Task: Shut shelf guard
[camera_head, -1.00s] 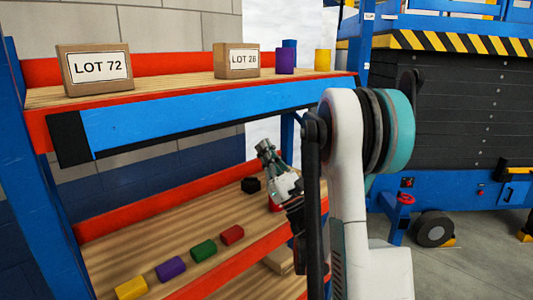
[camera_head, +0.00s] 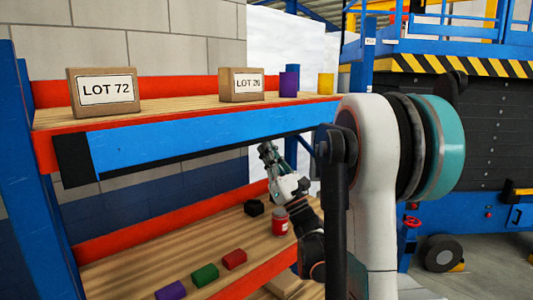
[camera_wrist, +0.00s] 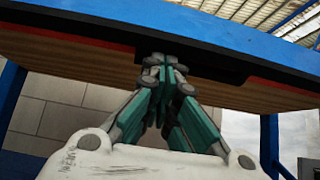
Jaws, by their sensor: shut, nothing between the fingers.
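The shelf guard (camera_head: 210,140) is a long blue panel with a black end piece and black lower edge. It runs along the front of the upper shelf. In the wrist view its dark underside (camera_wrist: 70,33) and blue face (camera_wrist: 225,38) cross the top. I cannot tell its exact angle to the shelf. My gripper (camera_head: 265,150) is below the guard near its right part, pointing up, shut and empty. In the wrist view the closed fingertips (camera_wrist: 166,62) are at the guard's dark lower edge; contact is unclear.
On the upper shelf stand boxes LOT 72 (camera_head: 104,92) and LOT 28 (camera_head: 241,85), a purple block (camera_head: 289,83) and a yellow cylinder (camera_head: 325,83). The lower shelf (camera_head: 150,262) holds a red can (camera_head: 280,221) and several small blocks. A blue upright (camera_head: 38,170) stands left.

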